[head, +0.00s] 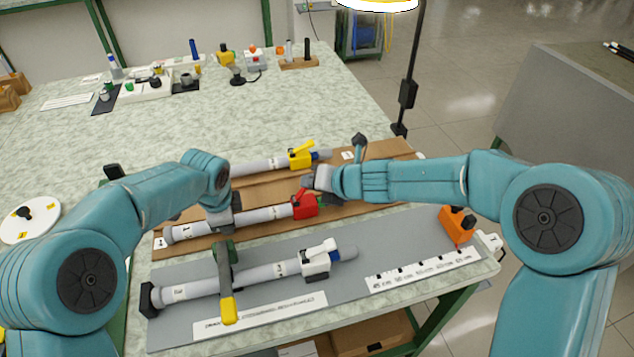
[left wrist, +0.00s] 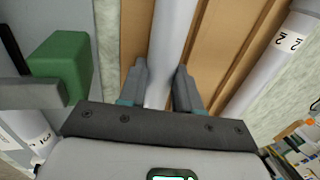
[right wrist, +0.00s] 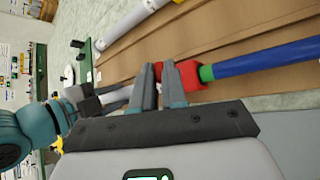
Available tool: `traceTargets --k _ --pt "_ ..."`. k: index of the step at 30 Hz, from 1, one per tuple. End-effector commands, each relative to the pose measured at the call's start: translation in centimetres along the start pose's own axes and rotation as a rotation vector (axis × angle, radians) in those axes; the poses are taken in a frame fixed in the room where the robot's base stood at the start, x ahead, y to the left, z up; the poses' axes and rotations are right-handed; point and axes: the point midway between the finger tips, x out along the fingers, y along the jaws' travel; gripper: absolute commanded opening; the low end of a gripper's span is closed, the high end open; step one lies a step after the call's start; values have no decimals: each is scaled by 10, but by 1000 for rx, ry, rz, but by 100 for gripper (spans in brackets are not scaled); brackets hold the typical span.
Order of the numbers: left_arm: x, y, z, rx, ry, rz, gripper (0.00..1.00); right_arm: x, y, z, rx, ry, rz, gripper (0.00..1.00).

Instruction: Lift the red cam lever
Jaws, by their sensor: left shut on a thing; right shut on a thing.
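The red cam lever (right wrist: 158,69) belongs to the red clamp (head: 305,207) at the right end of the middle grey tube (head: 262,214). My right gripper (head: 312,184) is shut on the lever. In the right wrist view its fingers (right wrist: 159,88) are close together with a bit of red between them; the lever's angle is hard to tell. My left gripper (head: 222,217) is shut around the middle tube left of the clamp. The left wrist view shows the tube (left wrist: 170,45) between its fingers (left wrist: 160,85). A blue rod (right wrist: 265,61) with a green band (right wrist: 206,74) extends from the clamp.
A tube with a yellow clamp (head: 300,158) lies behind, and one with a white clamp (head: 316,262) in front. An orange block (head: 457,224) stands at right.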

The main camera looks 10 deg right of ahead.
Motion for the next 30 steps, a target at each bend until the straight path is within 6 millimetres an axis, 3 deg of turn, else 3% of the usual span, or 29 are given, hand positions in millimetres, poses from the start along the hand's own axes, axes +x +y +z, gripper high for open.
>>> traceTargets --k 17,18,19,30 --pt "-1 0 -2 -3 4 -2 0 1 3 -1 -26 -1 -25 0" --pt "-1 0 -2 -3 4 -2 0 1 3 -1 -25 -1 -25 19" --pt "-1 0 -2 -3 4 -2 0 1 3 -1 -25 -1 -25 23" --pt "-1 0 -1 -2 2 -2 0 -5 3 1 -26 -5 -25 23"
